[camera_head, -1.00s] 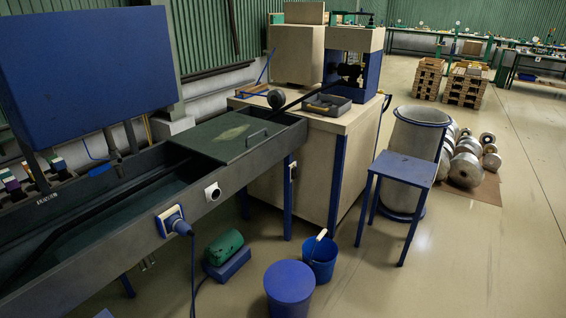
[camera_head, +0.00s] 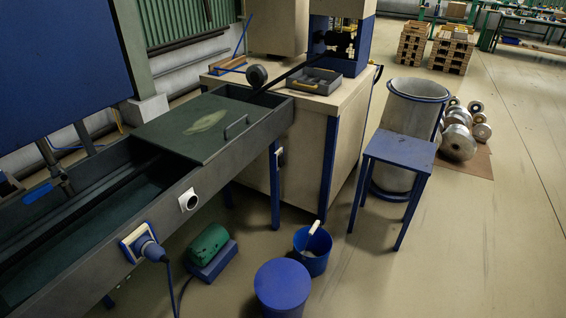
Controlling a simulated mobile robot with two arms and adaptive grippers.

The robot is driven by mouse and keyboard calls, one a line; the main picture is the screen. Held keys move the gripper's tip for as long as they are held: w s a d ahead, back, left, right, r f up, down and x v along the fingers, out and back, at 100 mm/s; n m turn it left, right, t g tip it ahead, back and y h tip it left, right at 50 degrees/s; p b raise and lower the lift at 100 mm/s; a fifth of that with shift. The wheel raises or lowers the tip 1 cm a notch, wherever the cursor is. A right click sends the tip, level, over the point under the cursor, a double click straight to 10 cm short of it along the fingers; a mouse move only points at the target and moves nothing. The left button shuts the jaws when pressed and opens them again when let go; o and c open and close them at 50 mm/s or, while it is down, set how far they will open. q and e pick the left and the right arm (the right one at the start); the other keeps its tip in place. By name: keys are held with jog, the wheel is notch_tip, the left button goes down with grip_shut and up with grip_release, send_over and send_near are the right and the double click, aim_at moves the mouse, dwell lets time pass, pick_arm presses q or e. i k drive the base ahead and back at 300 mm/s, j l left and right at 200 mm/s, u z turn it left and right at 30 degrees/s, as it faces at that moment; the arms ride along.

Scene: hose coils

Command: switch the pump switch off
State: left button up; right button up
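No part is clearly marked as the pump switch. A green motor-like unit (camera_head: 208,243) on a blue base, possibly the pump, stands on the floor below. Neither of my grippers is in view.
A blue round-topped stool (camera_head: 283,285) and a blue bucket (camera_head: 312,258) stand on the floor in front. A blue square stool (camera_head: 401,150) stands before a grey drum (camera_head: 416,100). A workbench (camera_head: 342,98) adjoins the trough.

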aim_at(281, 164)
jog(key=i+l, duration=1.8)
jog(key=i, duration=0.25)
